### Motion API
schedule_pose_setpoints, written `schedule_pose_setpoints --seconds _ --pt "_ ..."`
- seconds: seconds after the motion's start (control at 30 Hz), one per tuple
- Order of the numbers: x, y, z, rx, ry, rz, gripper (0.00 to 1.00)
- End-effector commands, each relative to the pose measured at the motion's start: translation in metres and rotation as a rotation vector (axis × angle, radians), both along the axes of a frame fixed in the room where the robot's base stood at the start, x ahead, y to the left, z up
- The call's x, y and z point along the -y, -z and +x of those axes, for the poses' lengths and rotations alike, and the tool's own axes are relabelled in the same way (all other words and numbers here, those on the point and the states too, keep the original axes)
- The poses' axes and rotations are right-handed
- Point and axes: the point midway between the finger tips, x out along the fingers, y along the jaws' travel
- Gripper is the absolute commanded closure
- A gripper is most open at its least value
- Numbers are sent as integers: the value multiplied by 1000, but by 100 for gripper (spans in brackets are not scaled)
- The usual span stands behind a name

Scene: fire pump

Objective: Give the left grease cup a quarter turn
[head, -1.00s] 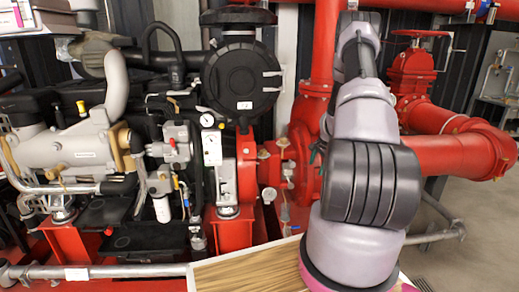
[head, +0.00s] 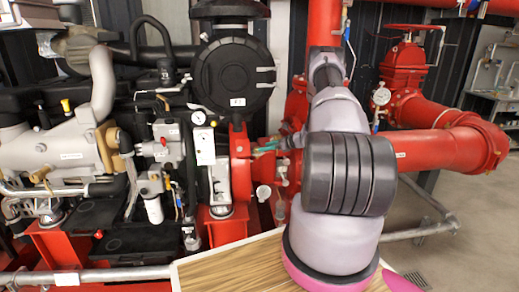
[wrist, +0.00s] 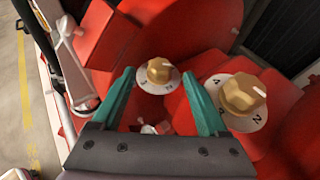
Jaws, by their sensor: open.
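Two brass grease cups with white dials show in the wrist view: the left grease cup (wrist: 158,70) and the right grease cup (wrist: 240,93). Both sit on the red pump casing (wrist: 185,30). My gripper (wrist: 158,77) is open, with one teal finger on each side of the left cup in the picture. I cannot tell whether either finger touches it. The right cup stands just outside the right finger. In the head view my gripper (head: 265,147) shows as small teal fingers by the red pump; the cups are hard to make out there.
The engine with its black round housing (head: 235,76) fills the left of the head view. A red valve and pipe (head: 440,150) stand at the right. A wood-topped surface (head: 230,268) and a grey rail (head: 100,275) lie in front.

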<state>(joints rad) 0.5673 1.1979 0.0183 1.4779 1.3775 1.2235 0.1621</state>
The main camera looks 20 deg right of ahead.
Motion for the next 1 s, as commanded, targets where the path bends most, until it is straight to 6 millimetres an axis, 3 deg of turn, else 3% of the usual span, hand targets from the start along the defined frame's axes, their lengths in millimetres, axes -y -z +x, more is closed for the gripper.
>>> schedule_pose_setpoints --seconds 0.23,0.63,0.67,0.83,0.87,1.0 --pt "-20 14 27 0 -3 -1 23" --pt "-24 17 33 0 0 -1 23" --pt "-24 17 33 0 0 -1 31" --pt "-24 17 33 -1 0 -2 96" --pt "-24 17 33 -1 0 -2 100" --pt "-24 17 33 0 3 -2 100"
